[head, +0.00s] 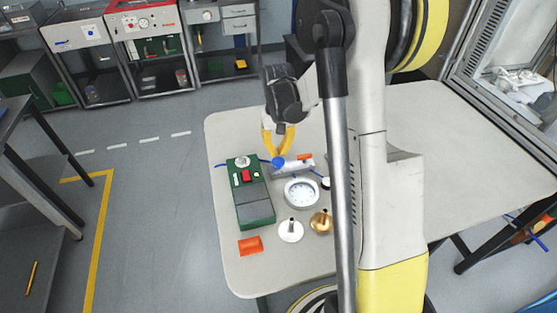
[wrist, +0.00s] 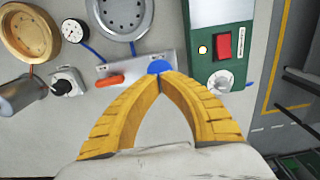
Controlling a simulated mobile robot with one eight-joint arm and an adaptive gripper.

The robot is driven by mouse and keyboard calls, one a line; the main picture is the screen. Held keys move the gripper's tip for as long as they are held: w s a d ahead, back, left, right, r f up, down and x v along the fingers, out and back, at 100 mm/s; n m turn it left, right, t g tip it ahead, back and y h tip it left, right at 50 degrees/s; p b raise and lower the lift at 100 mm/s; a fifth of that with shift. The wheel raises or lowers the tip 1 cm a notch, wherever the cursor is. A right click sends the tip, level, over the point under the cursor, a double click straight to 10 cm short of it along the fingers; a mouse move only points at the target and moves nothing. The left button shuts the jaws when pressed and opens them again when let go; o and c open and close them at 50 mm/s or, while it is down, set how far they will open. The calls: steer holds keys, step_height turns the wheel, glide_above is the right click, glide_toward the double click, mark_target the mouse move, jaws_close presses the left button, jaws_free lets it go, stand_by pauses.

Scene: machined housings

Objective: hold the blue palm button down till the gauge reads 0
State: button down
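The blue palm button (head: 278,162) sits at one end of a grey plate (head: 293,170) on the table. In the wrist view the blue button (wrist: 160,66) shows just beyond my yellow fingertips. My gripper (wrist: 160,75) has its two fingertips together, with nothing seen between them. The tips overlap the button's near edge; I cannot tell whether they touch it or whether it is pressed. The small round gauge (wrist: 75,31) has a white face and dark rim, and a blue hose runs from it to the plate. Its reading is too small to make out.
A green box (head: 253,195) with a red switch (wrist: 224,46) stands close beside the button. An orange lever (wrist: 109,80) is on the plate. A grey round housing (head: 302,192), a brass part (head: 320,222) and an orange tray (head: 250,246) lie nearby. The table's right side is clear.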

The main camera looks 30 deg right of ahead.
mark_target(278, 161)
steer(key=shift+f, duration=0.15)
steer(key=shift+f+b, duration=1.85)
steer(key=shift+f, duration=0.15)
steer(key=shift+r, duration=0.2)
steer(key=shift+r+p, duration=2.3)
steer(key=shift+r, duration=1.2)
